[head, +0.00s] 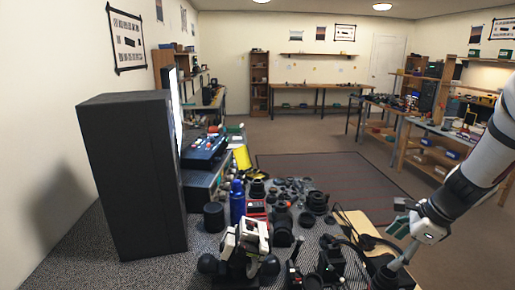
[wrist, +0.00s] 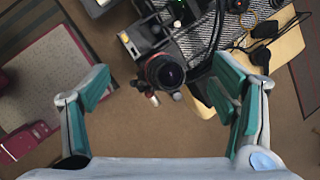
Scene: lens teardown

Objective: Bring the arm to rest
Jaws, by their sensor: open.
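My gripper (head: 408,226) is at the right in the head view, beside the right end of the cluttered worktop and above it. In the wrist view my gripper (wrist: 162,88) is open, its two green-padded fingers wide apart. Nothing is held between them. A dark lens or camera part (wrist: 165,72) shows between the fingers, lower down at the bench edge, apart from them. My pale arm comes in from the right edge of the head view.
The worktop (head: 85,272) holds several lens parts, a blue bottle (head: 237,203), a black cylinder (head: 214,217) and a white-and-black device (head: 246,243). A tall dark box (head: 133,170) stands at the left. Open floor (head: 300,140) lies beyond, with a dark mat (head: 335,172).

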